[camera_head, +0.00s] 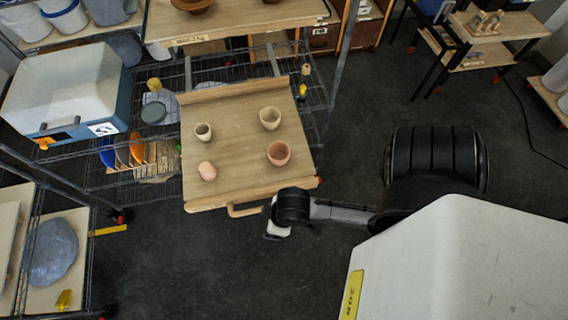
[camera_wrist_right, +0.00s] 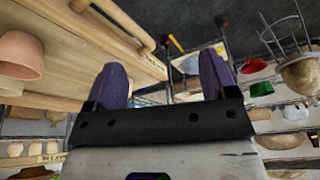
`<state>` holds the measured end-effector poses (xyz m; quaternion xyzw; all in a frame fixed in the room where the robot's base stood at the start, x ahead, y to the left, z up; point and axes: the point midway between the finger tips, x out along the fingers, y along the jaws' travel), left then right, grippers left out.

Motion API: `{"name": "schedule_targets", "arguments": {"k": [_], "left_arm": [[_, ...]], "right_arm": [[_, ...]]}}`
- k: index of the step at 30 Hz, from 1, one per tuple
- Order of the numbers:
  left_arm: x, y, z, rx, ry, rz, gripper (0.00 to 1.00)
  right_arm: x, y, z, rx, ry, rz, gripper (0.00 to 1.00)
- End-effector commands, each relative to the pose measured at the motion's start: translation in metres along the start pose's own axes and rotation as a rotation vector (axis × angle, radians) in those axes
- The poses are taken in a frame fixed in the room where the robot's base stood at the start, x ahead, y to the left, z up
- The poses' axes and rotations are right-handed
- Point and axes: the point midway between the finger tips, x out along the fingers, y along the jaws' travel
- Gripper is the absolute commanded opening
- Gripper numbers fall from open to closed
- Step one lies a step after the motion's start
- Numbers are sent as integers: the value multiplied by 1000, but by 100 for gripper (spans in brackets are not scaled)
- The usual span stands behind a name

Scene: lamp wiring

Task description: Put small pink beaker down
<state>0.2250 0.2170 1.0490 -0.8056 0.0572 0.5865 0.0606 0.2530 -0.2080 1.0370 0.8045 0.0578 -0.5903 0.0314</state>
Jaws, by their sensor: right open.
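A pink beaker (camera_head: 279,153) stands upright on the wooden tray board (camera_head: 235,145), near its front right corner. A pink beaker also shows at the left edge of the right wrist view (camera_wrist_right: 20,55). A smaller rounded pink object (camera_head: 208,171) is on the board's front left; I cannot tell whether it is a beaker turned over. My right gripper (camera_head: 277,231) is just beyond the board's front edge, beside its handle. In the wrist view its two purple fingers (camera_wrist_right: 162,75) are apart with nothing between them. My left gripper is out of view.
Two cream beakers, a small one (camera_head: 203,132) and a larger one (camera_head: 270,118), stand on the board. A wooden handle (camera_head: 245,210) juts from its front edge. Wire shelving (camera_head: 160,75) and a white-blue case (camera_head: 65,90) are to the left. The board's middle is clear.

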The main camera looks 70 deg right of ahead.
Motion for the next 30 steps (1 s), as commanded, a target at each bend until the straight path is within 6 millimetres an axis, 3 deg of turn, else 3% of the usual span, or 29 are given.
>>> {"name": "schedule_targets", "arguments": {"k": [6, 20, 26, 30], "left_arm": [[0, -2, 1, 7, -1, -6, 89], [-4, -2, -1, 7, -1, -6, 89], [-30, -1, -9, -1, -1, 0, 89], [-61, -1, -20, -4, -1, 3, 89]], "right_arm": [[-19, 5, 23, -44, 4, 35, 79], [-25, 5, 23, -50, 4, 39, 79], [-50, 5, 15, -50, 3, 39, 79], [-82, 4, 5, -50, 3, 38, 79]]}}
